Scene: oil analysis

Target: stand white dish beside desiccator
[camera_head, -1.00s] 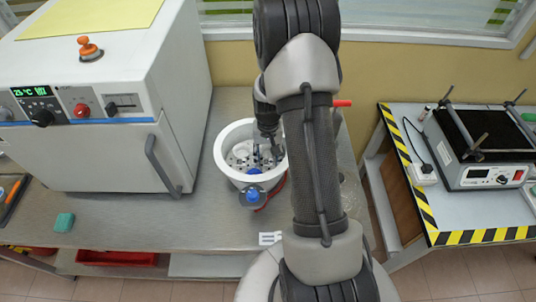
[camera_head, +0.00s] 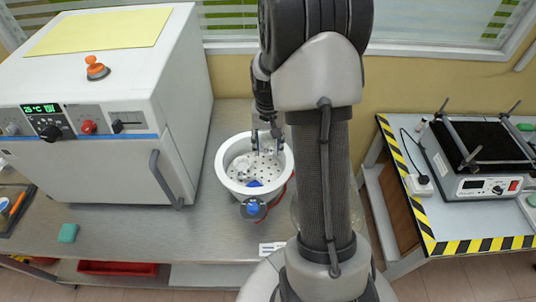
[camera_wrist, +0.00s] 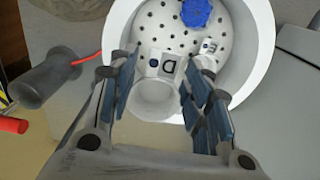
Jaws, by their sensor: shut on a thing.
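The desiccator is a white round vessel (camera_head: 221,172) with a perforated plate inside, on the grey bench beside the oven. Its white rim also shows in the wrist view (camera_wrist: 262,45). My gripper (camera_head: 265,138) is over the back part of the vessel. Another small pale vessel with a mark (camera_wrist: 210,46) shows behind the right finger. My arm hides the bench right of the desiccator.
The white oven (camera_head: 90,160) stands close left. A dark handle (camera_wrist: 52,82) is left in the wrist view.

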